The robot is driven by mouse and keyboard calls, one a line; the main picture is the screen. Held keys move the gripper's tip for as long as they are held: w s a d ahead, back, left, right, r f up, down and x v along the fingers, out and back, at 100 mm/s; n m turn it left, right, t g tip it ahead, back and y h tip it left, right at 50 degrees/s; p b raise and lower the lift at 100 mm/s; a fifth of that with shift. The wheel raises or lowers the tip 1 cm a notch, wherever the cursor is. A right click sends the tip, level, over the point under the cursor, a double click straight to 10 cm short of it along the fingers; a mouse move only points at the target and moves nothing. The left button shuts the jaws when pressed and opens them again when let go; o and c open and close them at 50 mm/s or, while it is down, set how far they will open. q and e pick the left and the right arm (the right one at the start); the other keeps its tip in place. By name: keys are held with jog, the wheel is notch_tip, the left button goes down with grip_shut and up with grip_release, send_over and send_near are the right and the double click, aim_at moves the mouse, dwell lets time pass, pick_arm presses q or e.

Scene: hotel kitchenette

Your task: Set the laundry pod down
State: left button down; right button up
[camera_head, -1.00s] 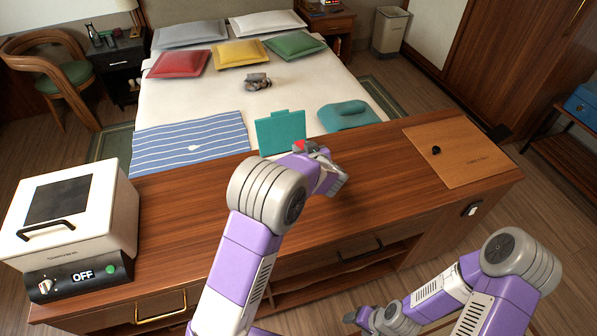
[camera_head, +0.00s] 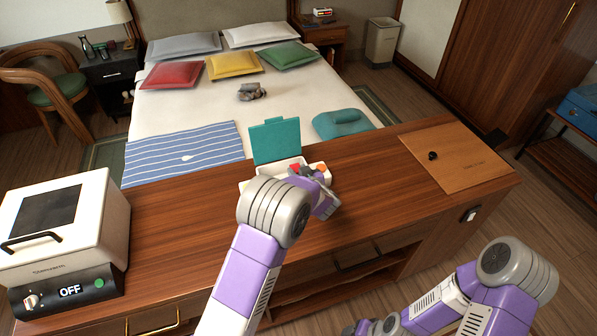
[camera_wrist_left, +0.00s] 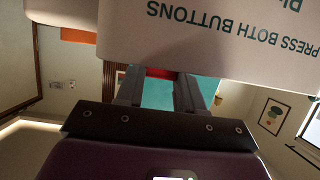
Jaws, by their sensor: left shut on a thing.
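A white box with a raised teal lid (camera_head: 275,141) stands on the wooden counter, with an orange patch (camera_head: 322,168) at its right. In the left wrist view its white front (camera_wrist_left: 220,35) fills the top, with upside-down lettering that reads "PRESS BOTH BUTTONS". My left gripper (camera_head: 303,172) is at the box, its fingers reaching past the front edge. Between the fingers in the wrist view is a small red thing (camera_wrist_left: 160,73), apparently the laundry pod; the fingertips are partly hidden. My right gripper (camera_head: 350,330) is low at the bottom edge, mostly cut off.
A white appliance (camera_head: 62,215) reading OFF stands at the counter's left. A wooden board (camera_head: 455,155) with a small black knob lies at the right. The counter between the box and board is clear. Behind is a bed with pillows and a striped towel (camera_head: 185,152).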

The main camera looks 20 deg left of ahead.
pick_arm(q)
jog(key=shift+f, duration=0.3)
jog(key=c, duration=0.6)
grip_release()
jog(key=shift+r, duration=0.1)
jog(key=shift+r, duration=0.3)
jog(key=p+v, duration=0.1)
jog(key=v, duration=0.5)
jog(key=p+v, duration=0.1)
jog(key=v, duration=0.5)
jog(key=shift+r+p, duration=0.3)
